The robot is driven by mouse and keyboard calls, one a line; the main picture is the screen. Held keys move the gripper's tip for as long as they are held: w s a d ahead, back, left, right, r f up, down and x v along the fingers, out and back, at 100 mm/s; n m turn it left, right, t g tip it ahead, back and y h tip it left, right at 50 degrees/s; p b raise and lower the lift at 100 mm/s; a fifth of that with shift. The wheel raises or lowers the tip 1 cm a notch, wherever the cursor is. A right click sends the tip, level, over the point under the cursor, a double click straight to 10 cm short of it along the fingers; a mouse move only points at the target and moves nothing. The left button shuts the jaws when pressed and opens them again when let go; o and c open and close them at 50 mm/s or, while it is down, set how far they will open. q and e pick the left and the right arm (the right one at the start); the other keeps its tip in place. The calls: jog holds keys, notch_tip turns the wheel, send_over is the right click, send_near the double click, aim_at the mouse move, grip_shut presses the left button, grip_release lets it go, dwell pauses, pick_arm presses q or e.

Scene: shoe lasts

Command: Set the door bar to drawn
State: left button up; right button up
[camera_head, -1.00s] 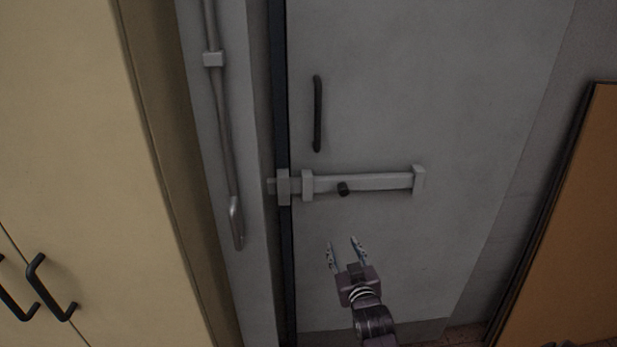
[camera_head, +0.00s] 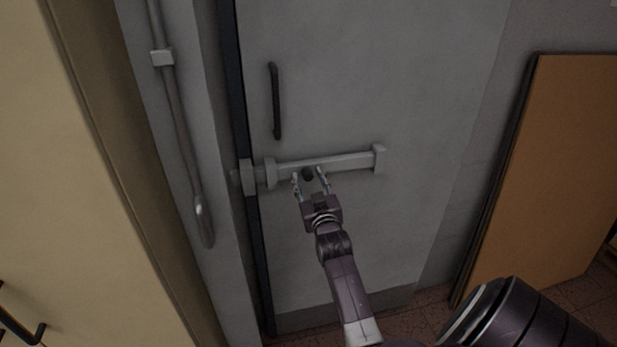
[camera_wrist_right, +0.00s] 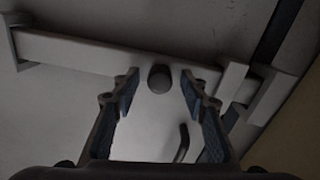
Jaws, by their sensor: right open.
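The door bar (camera_head: 345,162) is a grey sliding bar lying across the grey door (camera_head: 360,80). Its left end reaches through a bracket on the door and into the keeper (camera_head: 247,177) on the frame side. A dark round knob (camera_head: 307,174) sticks out of the bar. My right gripper (camera_head: 310,178) is open, its fingertips on either side of the knob. In the right wrist view the knob (camera_wrist_right: 160,78) sits between the open fingers (camera_wrist_right: 158,90), with a gap on both sides. My left gripper is not in view.
A black door handle (camera_head: 275,100) is above the bar. A pipe (camera_head: 180,120) runs down the wall at left, beside a cream cabinet (camera_head: 60,150). An orange-brown board (camera_head: 560,170) leans on the wall at right.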

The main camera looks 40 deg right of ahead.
aim_at(332, 167)
grip_shut()
dwell(0.3)
jog(key=shift+d, duration=0.1)
jog(key=s+d, duration=0.1)
jog(key=d, duration=0.1)
jog(key=s+d, duration=0.1)
jog(key=d, duration=0.1)
jog(key=s+d, duration=0.1)
jog(key=d, duration=0.2)
jog(key=shift+s+p, duration=0.35)
jog(key=shift+a, duration=0.15)
